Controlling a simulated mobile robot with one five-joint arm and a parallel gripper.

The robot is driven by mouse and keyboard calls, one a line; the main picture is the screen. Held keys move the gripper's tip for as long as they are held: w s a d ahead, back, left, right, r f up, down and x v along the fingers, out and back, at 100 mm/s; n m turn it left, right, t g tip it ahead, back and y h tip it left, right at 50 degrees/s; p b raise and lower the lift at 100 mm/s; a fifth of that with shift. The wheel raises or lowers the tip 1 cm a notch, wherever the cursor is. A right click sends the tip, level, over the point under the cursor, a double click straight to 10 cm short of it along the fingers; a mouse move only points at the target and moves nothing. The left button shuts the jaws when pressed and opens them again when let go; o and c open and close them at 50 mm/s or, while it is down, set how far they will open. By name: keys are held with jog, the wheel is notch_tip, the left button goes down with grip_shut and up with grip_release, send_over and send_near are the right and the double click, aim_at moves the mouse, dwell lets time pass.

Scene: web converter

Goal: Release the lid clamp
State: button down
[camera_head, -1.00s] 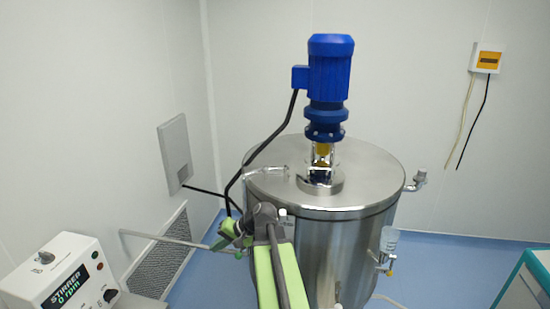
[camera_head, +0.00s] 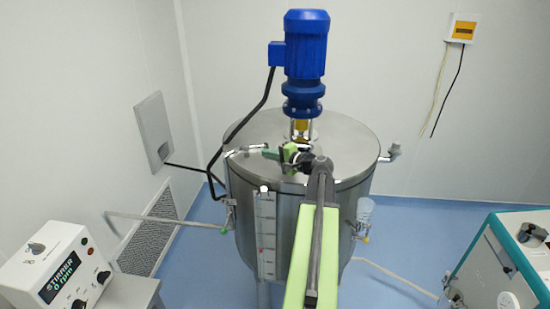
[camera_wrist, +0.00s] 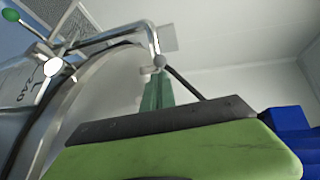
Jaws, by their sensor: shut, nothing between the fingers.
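A steel tank carries a round lid (camera_head: 345,165) that looks closed. I cannot tell for certain which fitting is the lid clamp. A bent chrome bar (camera_head: 243,150) stands at the lid's left side; a similar bar shows in the wrist view (camera_wrist: 120,34). My gripper (camera_head: 266,153) is over the left part of the lid, shut and empty, close to the bar's right end. I cannot tell whether it touches. One green and black finger fills the bottom of the wrist view. That view also shows a rod with a green knob (camera_wrist: 12,15) and a white round part (camera_wrist: 53,66).
A blue motor (camera_head: 305,55) rises from the lid just behind my gripper. A gauge strip (camera_head: 265,235) runs down the tank front. A stirrer control box (camera_head: 55,275) is at lower left, a teal-and-white machine (camera_head: 500,265) at right.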

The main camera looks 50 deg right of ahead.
aim_at(249, 149)
jog(key=w, duration=0.3)
jog(key=w+f+b, duration=0.1)
jog(key=w, duration=0.3)
jog(key=shift+w+d+f, duration=0.15)
jog(key=shift+w+f, duration=0.05)
